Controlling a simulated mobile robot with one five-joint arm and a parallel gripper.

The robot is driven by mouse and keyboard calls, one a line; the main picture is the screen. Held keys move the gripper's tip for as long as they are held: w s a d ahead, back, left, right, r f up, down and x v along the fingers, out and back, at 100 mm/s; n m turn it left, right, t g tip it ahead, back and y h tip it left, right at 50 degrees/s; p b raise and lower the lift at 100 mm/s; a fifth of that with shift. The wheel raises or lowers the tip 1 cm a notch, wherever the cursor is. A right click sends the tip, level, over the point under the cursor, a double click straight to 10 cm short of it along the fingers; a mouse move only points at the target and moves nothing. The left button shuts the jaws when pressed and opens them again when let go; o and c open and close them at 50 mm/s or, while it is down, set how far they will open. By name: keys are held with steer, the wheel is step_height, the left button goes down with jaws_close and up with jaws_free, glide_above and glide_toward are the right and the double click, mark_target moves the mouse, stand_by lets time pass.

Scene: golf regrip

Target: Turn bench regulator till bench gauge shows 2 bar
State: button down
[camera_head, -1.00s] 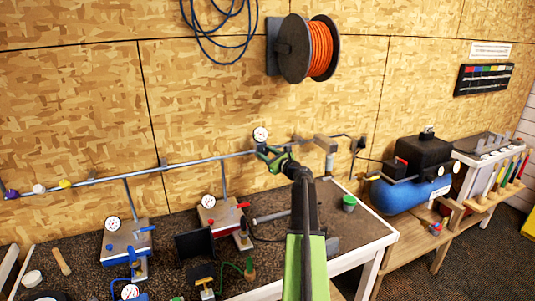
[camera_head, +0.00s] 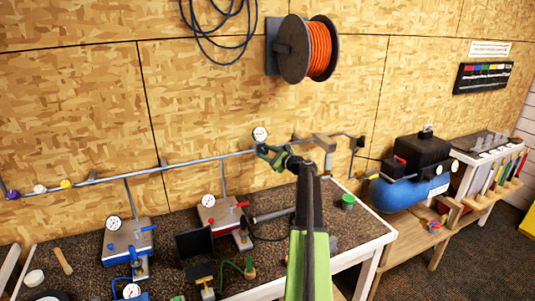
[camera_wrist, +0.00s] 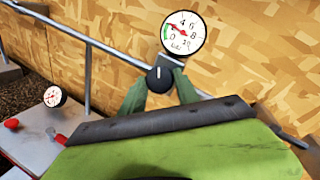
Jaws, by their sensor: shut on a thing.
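The bench regulator's dark round knob (camera_wrist: 160,78), with a white pointer mark, sits between the green fingers of my gripper (camera_wrist: 160,98) in the wrist view. My gripper (camera_head: 266,152) is shut on this knob at the wall pipe in the head view. The bench gauge (camera_wrist: 183,34) is a white dial just above the knob, with a green arc near the low numbers. Its red needle points to the upper left, at the low end of the scale; I cannot read the exact value. The gauge also shows small in the head view (camera_head: 260,134).
Two smaller gauges, one left (camera_head: 113,223) and one nearer the middle (camera_head: 208,201), stand with their fixtures on the dark bench below. The metal pipe (camera_head: 120,176) runs along the wall. A blue compressor tank (camera_head: 405,194) stands at the right.

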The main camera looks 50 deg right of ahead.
steer(key=c, duration=0.9)
jaws_free()
steer(key=s+a+r+p, duration=0.1)
steer(key=s, duration=1.6)
steer(key=shift+s+a+r, duration=0.15)
steer(key=shift+a+r, duration=0.1)
